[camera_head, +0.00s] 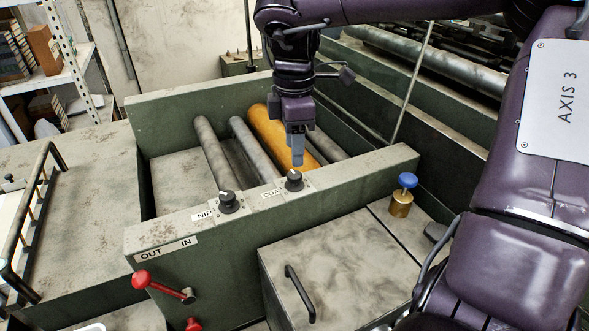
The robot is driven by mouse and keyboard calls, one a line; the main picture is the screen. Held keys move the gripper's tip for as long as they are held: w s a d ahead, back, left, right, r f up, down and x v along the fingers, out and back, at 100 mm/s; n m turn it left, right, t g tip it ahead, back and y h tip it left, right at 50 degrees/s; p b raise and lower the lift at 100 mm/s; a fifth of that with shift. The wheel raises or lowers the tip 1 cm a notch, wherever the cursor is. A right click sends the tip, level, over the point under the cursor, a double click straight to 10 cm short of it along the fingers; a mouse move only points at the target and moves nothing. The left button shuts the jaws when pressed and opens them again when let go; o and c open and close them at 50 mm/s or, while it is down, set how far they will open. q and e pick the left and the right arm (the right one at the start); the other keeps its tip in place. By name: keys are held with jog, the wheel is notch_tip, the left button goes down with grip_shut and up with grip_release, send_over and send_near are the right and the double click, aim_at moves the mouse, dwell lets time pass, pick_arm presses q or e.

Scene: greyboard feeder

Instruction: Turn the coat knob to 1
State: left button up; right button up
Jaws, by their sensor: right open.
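The coat knob (293,181) is a small black dial with a white mark on the green front wall, beside a partly hidden label (271,193) reading "COA". A second black knob (228,202) with a label starting "NI" sits to its left. My right gripper (298,160) points down just above the coat knob, its grey fingers close over it. It is open, with nothing seen between the fingers. I cannot tell whether the fingertips touch the knob. The coat knob's scale is too small to read. My left gripper is not in view.
Grey rollers (214,155) and an orange roller (270,130) lie in the trough behind the wall. A red-handled lever (160,285) sits below the "OUT IN" label (166,249). A blue-topped brass knob (402,196) stands right, near a lid with a black handle (299,293).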

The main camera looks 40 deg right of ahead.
aim_at(295, 174)
notch_tip(295, 174, down, 4)
jog(key=shift+d+f, duration=0.1)
jog(key=shift+f, duration=0.85)
jog(key=c, duration=1)
